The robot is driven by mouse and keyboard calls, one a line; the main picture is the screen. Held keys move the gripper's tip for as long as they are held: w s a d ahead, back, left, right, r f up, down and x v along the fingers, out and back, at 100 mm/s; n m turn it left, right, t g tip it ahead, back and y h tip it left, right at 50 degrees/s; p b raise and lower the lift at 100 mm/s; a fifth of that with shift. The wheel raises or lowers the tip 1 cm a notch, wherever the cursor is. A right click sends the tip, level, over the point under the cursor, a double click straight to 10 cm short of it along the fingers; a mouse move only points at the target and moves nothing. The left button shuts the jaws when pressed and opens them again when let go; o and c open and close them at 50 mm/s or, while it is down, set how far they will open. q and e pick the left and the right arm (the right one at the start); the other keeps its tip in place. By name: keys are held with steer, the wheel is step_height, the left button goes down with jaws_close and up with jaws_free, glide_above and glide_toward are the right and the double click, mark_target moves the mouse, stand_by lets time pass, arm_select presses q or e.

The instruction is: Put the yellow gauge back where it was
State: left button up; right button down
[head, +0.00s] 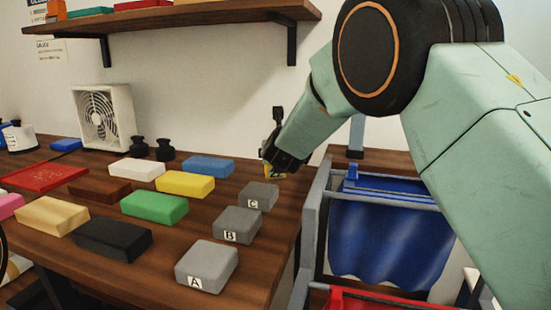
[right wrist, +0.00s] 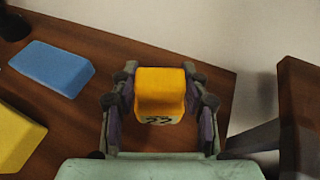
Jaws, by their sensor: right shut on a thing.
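The yellow gauge (right wrist: 160,88) is an orange-yellow block with dark digits on its near face, perhaps 22. My right gripper (right wrist: 161,100) is shut on it, with a finger on each side. In the head view the right gripper (head: 274,165) is at the back right of the counter, just behind grey block C (head: 258,195). Only a small bit of the gauge (head: 268,172) shows there. Whether it touches the counter I cannot tell. Grey block B (head: 237,225) and grey block A (head: 207,267) stand in front of C. My left gripper is not in view.
Yellow (head: 185,183), blue (head: 208,166), green (head: 154,206), white, brown, black and tan blocks lie on the counter (head: 255,276). A fan (head: 104,117) and black knobs stand behind. A rack with blue cloth (head: 385,225) is beyond the right edge. A shelf (head: 170,17) hangs above.

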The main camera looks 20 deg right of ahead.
steer(key=shift+s+a+r, duration=0.1)
steer(key=shift+s+r, duration=0.1)
steer(key=shift+r, duration=0.1)
steer(key=shift+f, duration=0.3)
steer(key=c, duration=1)
jaws_free()
steer(key=shift+w+f, duration=0.1)
steer(key=shift+c, duration=0.2)
steer(key=o, duration=0.4)
steer(key=shift+c, duration=0.2)
steer(key=shift+s+r, duration=0.25)
steer(key=shift+r, duration=0.15)
steer(key=v, duration=1.1)
steer(key=shift+s+b, duration=0.25)
steer(key=shift+b, duration=0.05)
steer(key=shift+a, duration=0.1)
